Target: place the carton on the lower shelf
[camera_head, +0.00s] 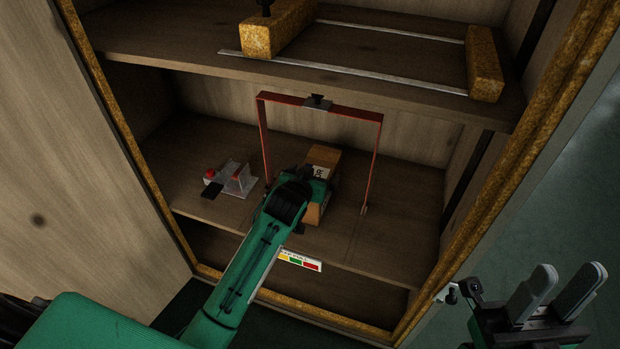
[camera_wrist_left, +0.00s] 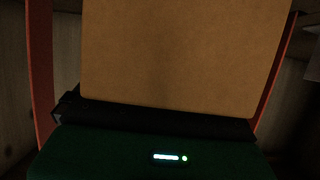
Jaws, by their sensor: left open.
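The brown carton (camera_head: 323,156) stands on the lower shelf (camera_head: 400,222), within the span of a thin red frame. My left gripper (camera_head: 316,186) is right up at the carton's near side; the wrist hides much of the carton and the fingers. In the left wrist view the carton (camera_wrist_left: 183,55) fills the upper middle, close in front of the black gripper body. The left gripper is open; finger contact cannot be seen. My right gripper (camera_head: 567,284) is open and empty outside the cabinet at the lower right.
The red frame (camera_head: 372,150) arches around the carton, its posts close on both sides. A grey fixture with a red knob (camera_head: 232,178) stands left on the lower shelf. The upper shelf (camera_head: 200,52) holds yellowish blocks and metal rails. The lower shelf's right part is clear.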

